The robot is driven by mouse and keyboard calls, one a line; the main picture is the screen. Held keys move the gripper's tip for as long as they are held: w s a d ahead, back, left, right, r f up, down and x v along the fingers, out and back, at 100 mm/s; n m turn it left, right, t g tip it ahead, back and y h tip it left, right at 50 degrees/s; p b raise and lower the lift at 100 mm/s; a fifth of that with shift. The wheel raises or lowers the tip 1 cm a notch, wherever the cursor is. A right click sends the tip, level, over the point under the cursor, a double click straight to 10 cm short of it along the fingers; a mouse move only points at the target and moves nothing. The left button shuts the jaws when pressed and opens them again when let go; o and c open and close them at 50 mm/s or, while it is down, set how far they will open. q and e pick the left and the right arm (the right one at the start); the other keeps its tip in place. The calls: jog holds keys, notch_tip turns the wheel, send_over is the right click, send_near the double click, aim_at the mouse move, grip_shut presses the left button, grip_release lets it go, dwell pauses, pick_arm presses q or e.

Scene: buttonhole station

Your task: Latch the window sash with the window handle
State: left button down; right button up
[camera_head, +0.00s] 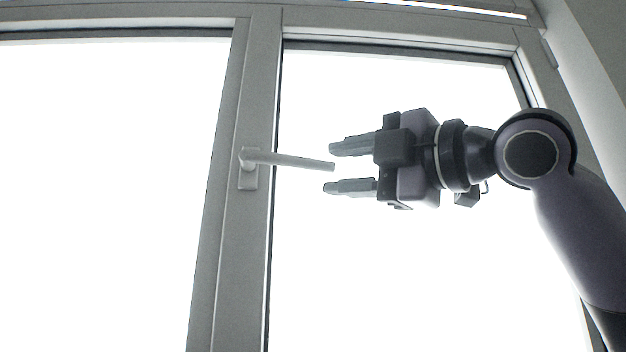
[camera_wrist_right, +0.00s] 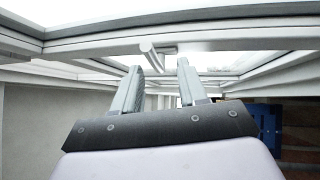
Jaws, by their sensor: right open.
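The window handle (camera_head: 290,160) is a pale grey lever on a plate on the upright of the grey window sash (camera_head: 240,260). The lever points right, close to level, with its tip slightly lower. My right gripper (camera_head: 328,168) comes from the right, open and empty, one finger above and one below the lever's tip in the head view. In the right wrist view, the handle (camera_wrist_right: 150,52) shows beyond the fingertips, nearer the left finger; I see no clear contact. Whether the sash sits flush in its frame is hard to tell. My left gripper is out of view.
Bright glass panes (camera_head: 110,150) fill both sides of the upright. The outer window frame (camera_head: 400,22) runs along the top, with a pale wall (camera_head: 590,60) at far right. A blue object (camera_wrist_right: 265,118) shows at the right of the wrist view.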

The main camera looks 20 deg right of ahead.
aim_at(317, 162)
jog(key=shift+s+d+r, duration=0.2)
jog(key=shift+s+r, duration=0.05)
jog(key=shift+r, duration=0.15)
jog(key=shift+w+r, duration=0.1)
jog(key=shift+r, duration=0.05)
jog(key=p+x, duration=0.2)
jog(key=x, duration=0.3)
jog(key=shift+w+a+r, duration=0.2)
jog(key=shift+w, duration=0.05)
jog(key=shift+w+a, duration=0.3)
jog(key=shift+w, duration=0.2)
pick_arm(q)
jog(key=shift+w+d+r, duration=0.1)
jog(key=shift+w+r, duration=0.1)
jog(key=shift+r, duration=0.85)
pick_arm(e)
grip_shut()
